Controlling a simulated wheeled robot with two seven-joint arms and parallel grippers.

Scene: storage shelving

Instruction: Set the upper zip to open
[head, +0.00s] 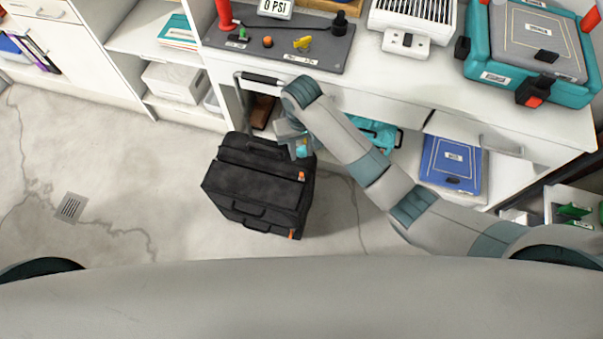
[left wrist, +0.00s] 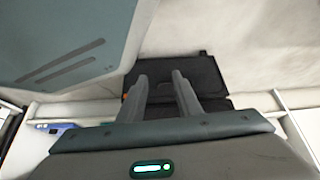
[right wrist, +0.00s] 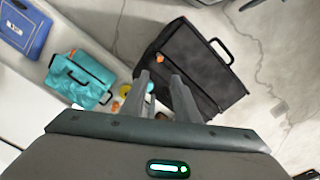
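A black suitcase (head: 255,187) stands on the floor in front of the workbench, its extended handle (head: 262,78) reaching up at the back. One orange zip tab (head: 301,176) shows on its right side near the top, another (head: 292,234) near its bottom right. My right gripper (head: 300,150) is beside the suitcase's upper right edge. In the right wrist view its fingers (right wrist: 161,77) are apart with nothing clearly between them; the suitcase (right wrist: 195,65) and an orange tab (right wrist: 243,60) lie beyond. My left gripper (left wrist: 160,76) is open, with the suitcase (left wrist: 190,72) beyond; the head view does not show it.
The workbench (head: 440,95) runs behind the suitcase and carries a teal case (head: 478,76) and a grey panel (head: 320,62). A teal toolbox (right wrist: 80,78) and a blue case (head: 452,160) are beneath it. Floor left of the suitcase is clear around a drain (head: 70,207).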

